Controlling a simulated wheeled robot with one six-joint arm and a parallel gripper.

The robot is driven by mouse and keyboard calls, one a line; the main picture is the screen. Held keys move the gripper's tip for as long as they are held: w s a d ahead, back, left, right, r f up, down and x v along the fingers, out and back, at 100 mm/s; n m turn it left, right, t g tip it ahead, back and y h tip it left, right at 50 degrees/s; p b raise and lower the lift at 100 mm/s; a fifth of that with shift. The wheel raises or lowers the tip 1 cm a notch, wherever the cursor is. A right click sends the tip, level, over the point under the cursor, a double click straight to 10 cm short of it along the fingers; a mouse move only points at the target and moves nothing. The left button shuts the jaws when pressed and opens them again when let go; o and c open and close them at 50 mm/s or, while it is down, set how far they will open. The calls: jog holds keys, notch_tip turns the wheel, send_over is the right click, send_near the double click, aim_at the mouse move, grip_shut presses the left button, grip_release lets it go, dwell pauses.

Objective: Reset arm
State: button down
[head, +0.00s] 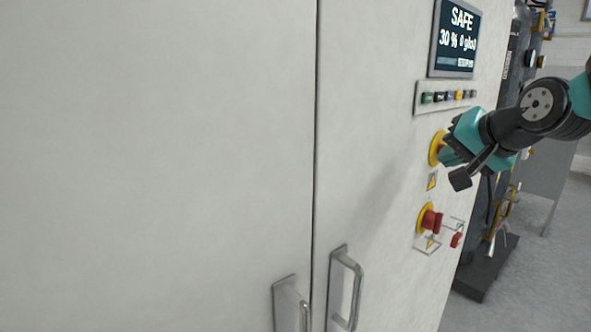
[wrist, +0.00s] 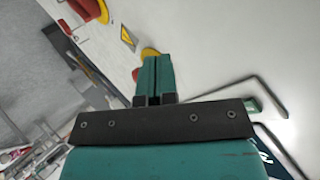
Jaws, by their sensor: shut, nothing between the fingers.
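My gripper (head: 449,155) is the teal and black end of my arm, which reaches in from the right in the head view. It is at the upper yellow ring (head: 436,148) on the white washer cabinet, partly covering it. In the wrist view my gripper's teal fingers (wrist: 153,76) are together with nothing between them. The same yellow ring (wrist: 149,53) shows just beyond the fingertips, with a bit of red to their left. I cannot tell whether the fingertips touch it.
A button row (head: 447,97) and a screen (head: 457,40) reading SAFE are above. Two door handles (head: 345,288) (head: 290,303) stick out. Open floor (head: 545,270) lies right.

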jog(key=s+a+f+n+g+b, duration=0.1)
jog(key=s+a+f+n+g, duration=0.2)
jog(key=s, duration=0.6)
jog(key=s+a+f+n+g+y+b, duration=0.1)
jog(key=s+a+f+n+g, duration=0.3)
jog(key=s, duration=0.5)
jog(key=s+a+f+n+g+b, duration=0.1)
jog(key=s+a+f+n+g, duration=0.2)
jog(key=s+a+f+n, duration=0.3)
jog(key=s+f, duration=0.2)
jog(key=s, duration=0.1)
jog(key=shift+s+a+f+n+g+b, duration=0.15)
jog(key=shift+s+f+n+g+b, duration=0.15)
jog(key=shift+s+f+g, duration=0.1)
